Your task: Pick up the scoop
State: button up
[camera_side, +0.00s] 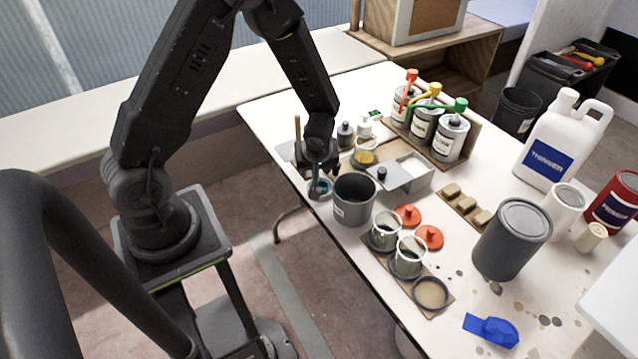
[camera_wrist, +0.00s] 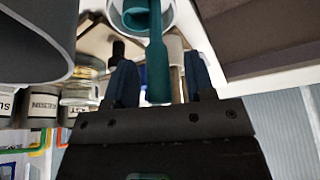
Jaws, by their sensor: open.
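The teal scoop (camera_wrist: 156,62) shows its handle in the wrist view, running down between the two fingers of my gripper (camera_wrist: 160,68). The fingers stand open, one on each side of the handle, with a visible gap on both sides. The scoop's far end sits at a white round cup (camera_wrist: 116,8) at the top of the picture. In the side view my gripper (camera_side: 317,180) is low at the table's near edge, just left of the grey pot. A small bit of teal (camera_side: 323,187) shows beside it; my gripper hides most of the scoop there.
The dark grey pot (camera_side: 353,204) stands close to the right of my gripper. Behind are a grey lidded box (camera_side: 412,177) and small bottles (camera_side: 345,135). Two cups (camera_side: 384,232) stand in front on a board. The floor side, left of the table, is clear.

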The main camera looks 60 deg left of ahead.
jog(key=shift+a+f, duration=0.1)
grip_shut()
dwell(0.4)
jog(key=shift+r, duration=0.5)
jog(key=s+a+r, duration=0.8)
jog(key=r, duration=0.2)
jog(key=shift+a, duration=0.2)
